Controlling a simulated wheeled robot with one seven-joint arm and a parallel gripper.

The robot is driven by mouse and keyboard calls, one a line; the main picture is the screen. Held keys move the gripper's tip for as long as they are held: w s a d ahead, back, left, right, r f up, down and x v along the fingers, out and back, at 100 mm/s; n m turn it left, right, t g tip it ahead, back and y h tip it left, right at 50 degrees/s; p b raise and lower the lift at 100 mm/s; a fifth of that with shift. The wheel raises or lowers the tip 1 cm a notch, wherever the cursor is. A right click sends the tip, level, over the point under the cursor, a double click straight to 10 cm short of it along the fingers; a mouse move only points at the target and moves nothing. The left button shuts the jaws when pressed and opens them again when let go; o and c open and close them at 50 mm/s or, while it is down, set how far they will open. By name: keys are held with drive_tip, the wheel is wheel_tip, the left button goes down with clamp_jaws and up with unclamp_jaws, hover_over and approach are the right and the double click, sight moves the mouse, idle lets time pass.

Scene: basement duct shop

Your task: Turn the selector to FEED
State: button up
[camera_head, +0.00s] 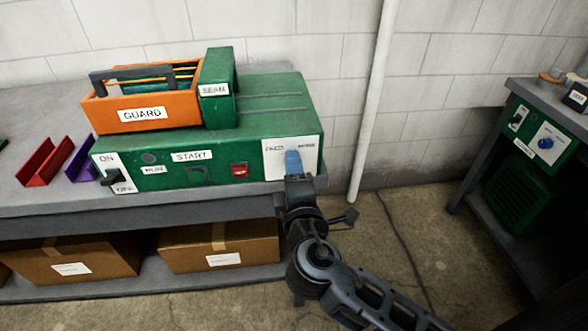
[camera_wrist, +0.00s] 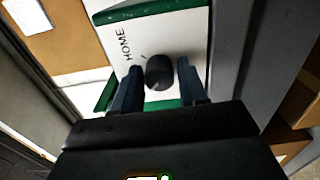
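The green machine (camera_head: 215,130) stands on the bench with a white selector panel (camera_head: 306,168) at the right of its front. Two small labels at the panel's top are too small to read surely in the head view. In the wrist view the selector is a round black knob (camera_wrist: 159,72) on the white panel, with HOME printed beside it. My gripper (camera_wrist: 157,82) is open, its two dark blue fingers on either side of the knob with small gaps. In the head view my gripper (camera_head: 293,160) covers the knob at the panel.
A second machine (camera_head: 540,138) with a blue knob stands right. Boxes (camera_head: 220,246) lie below.

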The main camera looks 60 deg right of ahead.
drive_tip(key=shift+o, duration=1.3)
drive_tip(key=b+v, duration=0.2)
drive_tip(key=v, duration=0.5)
drive_tip(key=shift+s+a, duration=0.25)
drive_tip(key=shift+a, duration=0.05)
